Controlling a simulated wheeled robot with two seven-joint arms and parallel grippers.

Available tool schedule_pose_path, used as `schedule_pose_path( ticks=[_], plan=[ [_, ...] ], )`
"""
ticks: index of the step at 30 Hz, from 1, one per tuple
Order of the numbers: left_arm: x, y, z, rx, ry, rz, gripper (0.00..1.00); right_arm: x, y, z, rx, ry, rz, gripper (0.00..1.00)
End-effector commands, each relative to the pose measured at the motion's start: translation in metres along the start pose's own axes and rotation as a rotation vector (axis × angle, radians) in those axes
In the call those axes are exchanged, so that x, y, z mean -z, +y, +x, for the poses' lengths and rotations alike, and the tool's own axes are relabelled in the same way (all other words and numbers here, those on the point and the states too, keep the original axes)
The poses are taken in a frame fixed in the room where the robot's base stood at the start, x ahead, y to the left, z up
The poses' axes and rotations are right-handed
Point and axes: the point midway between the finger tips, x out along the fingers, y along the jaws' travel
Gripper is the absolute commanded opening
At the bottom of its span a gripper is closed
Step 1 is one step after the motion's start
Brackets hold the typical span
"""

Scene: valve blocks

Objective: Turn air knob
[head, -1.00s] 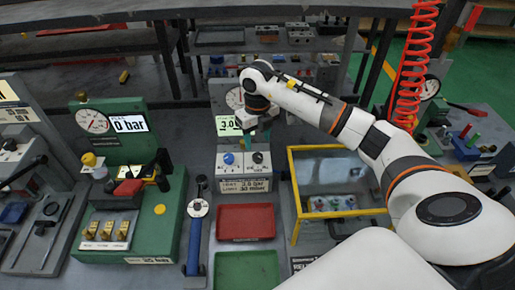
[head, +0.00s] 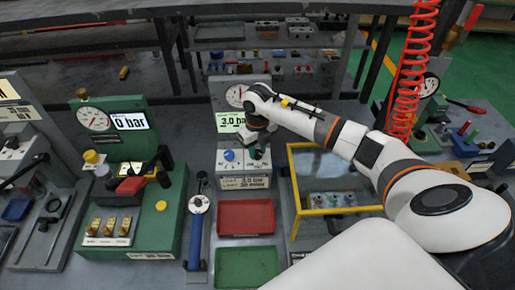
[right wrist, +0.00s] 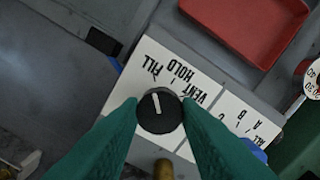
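The air knob (right wrist: 160,111) is a round black knob with a white pointer line, on a white panel (right wrist: 197,117) lettered FILL, HOLD and VENT. In the right wrist view the pointer faces up and slightly left, roughly toward FILL. My right gripper (right wrist: 160,108) has its two green fingers on either side of the knob; whether they touch it is hard to tell. In the head view the right gripper (head: 257,155) is over the right side of the small white box, and largely hides the knob. My left gripper is not in view.
A red tray (head: 246,221) and green tray (head: 247,266) lie in front.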

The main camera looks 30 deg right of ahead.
Motion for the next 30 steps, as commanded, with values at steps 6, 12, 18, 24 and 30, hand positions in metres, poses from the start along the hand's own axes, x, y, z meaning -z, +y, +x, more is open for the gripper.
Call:
schedule_pose_path(
  ticks=[6,12,18,24,30],
  plan=[
    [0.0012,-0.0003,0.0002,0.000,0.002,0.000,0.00,0.0001,0.0002,-0.0006,0.000,0.000,0.008,0.07],
    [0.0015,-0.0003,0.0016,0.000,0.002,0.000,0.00,0.0003,0.0005,-0.0007,0.000,0.001,0.068,0.07],
    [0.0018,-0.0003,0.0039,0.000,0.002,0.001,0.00,0.0003,0.0009,-0.0006,-0.001,0.001,0.201,0.07],
    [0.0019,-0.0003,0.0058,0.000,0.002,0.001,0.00,0.0003,0.0010,-0.0008,-0.001,0.001,0.372,0.07],
    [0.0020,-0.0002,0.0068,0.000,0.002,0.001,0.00,0.0003,0.0006,-0.0009,0.000,0.001,0.534,0.07]
  ],
)
